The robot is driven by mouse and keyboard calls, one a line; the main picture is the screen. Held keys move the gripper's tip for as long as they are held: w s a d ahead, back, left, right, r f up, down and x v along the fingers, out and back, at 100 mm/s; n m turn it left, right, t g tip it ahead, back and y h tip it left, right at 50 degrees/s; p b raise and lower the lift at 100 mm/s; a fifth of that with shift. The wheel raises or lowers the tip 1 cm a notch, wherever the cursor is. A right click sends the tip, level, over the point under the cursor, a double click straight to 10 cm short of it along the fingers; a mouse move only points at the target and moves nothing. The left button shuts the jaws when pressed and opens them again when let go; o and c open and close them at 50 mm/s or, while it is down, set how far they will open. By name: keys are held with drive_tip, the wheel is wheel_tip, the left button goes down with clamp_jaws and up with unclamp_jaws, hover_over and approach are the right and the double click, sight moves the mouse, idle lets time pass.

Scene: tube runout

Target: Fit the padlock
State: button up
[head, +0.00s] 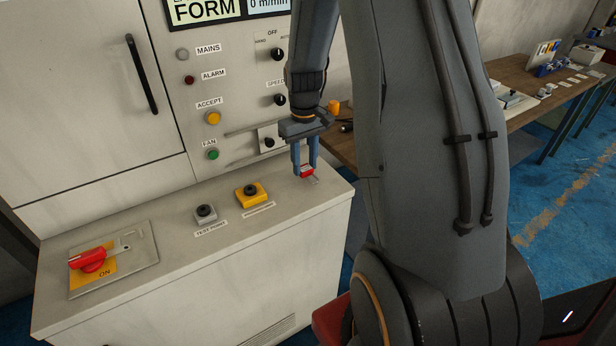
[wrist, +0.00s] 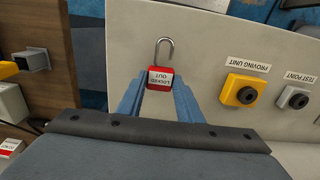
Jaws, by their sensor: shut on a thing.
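My gripper (head: 306,162) is shut on a red padlock (head: 307,171) with a white "LOCKED OUT" label. It is above the right end of the cabinet's ledge. In the wrist view, the padlock (wrist: 160,79) sits between the two blue fingertips (wrist: 159,94). Its grey shackle (wrist: 170,50) points away from my gripper and looks open, with one end free. In the head view, a red rotary handle (head: 92,261) sits on a plate (head: 140,262) at the ledge's left end, beside a yellow "ON" marking. A grey piece with a hole (head: 127,243) lies behind it. My gripper is well to the right.
A grey test point (head: 205,214) and a yellow proving unit (head: 251,196) stand on the ledge between handle and gripper. The cabinet face with knobs and lamps (head: 213,118) rises behind. A wooden bench (head: 520,80) with small items stands right.

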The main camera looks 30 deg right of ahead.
sight(305, 168)
drive_tip(key=shift+r+p, duration=1.3)
drive_tip(key=shift+r, duration=0.65)
drive_tip(key=shift+s+f, duration=0.1)
drive_tip(key=shift+f, duration=0.05)
